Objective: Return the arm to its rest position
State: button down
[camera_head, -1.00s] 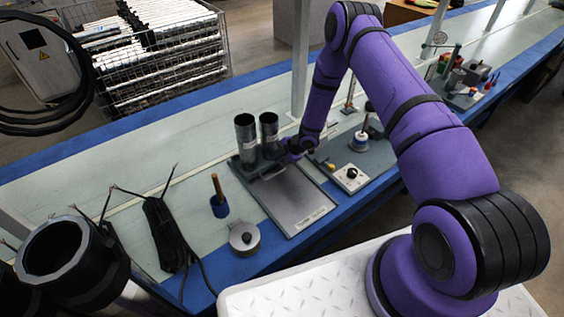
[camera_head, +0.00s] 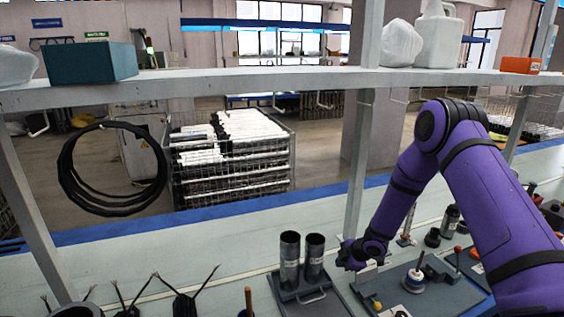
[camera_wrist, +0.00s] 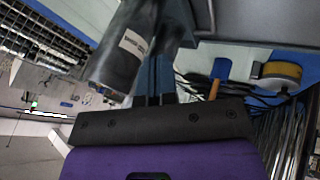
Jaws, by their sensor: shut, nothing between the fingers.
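My arm is purple with black bands and reaches from the right of the head view over the bench. My gripper (camera_head: 345,259) is just right of two grey metal tubes, the left tube (camera_head: 290,262) and the right tube (camera_head: 314,259). The tubes stand upright side by side on a dark tray (camera_head: 310,306) with a handle. In the wrist view my gripper's fingers (camera_wrist: 155,78) are together with nothing between them. A blurred grey tube (camera_wrist: 122,50) with a white label shows close beside them, tilted in that picture.
A shelf (camera_head: 250,84) on posts runs above the bench, with a teal box (camera_head: 90,62) and white containers on it. A post (camera_head: 360,165) rises behind my gripper. A control board (camera_head: 425,290) with a spool lies to the right. A black cable coil (camera_head: 112,170) hangs at left.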

jog(key=s+d+r+m+t+h, duration=0.1)
jog(key=d+r+m+h, duration=0.25)
jog(key=r, duration=1.05)
jog(key=s+d+r+m+t+h, duration=0.1)
jog(key=s+d+r+m+h, duration=0.2)
jog(key=r, duration=1.1)
jog(key=s+d+r+m, duration=0.3)
jog(key=s+r+m, duration=0.3)
jog(key=s+r, duration=0.65)
jog(key=s+a+r+m, duration=0.1)
jog(key=s+r+m, duration=0.2)
jog(key=s, duration=1)
jog(key=s+a+r+m+g+y, duration=0.1)
jog(key=s+r+m, duration=0.3)
jog(key=s, duration=0.9)
jog(key=shift+v, duration=0.8)
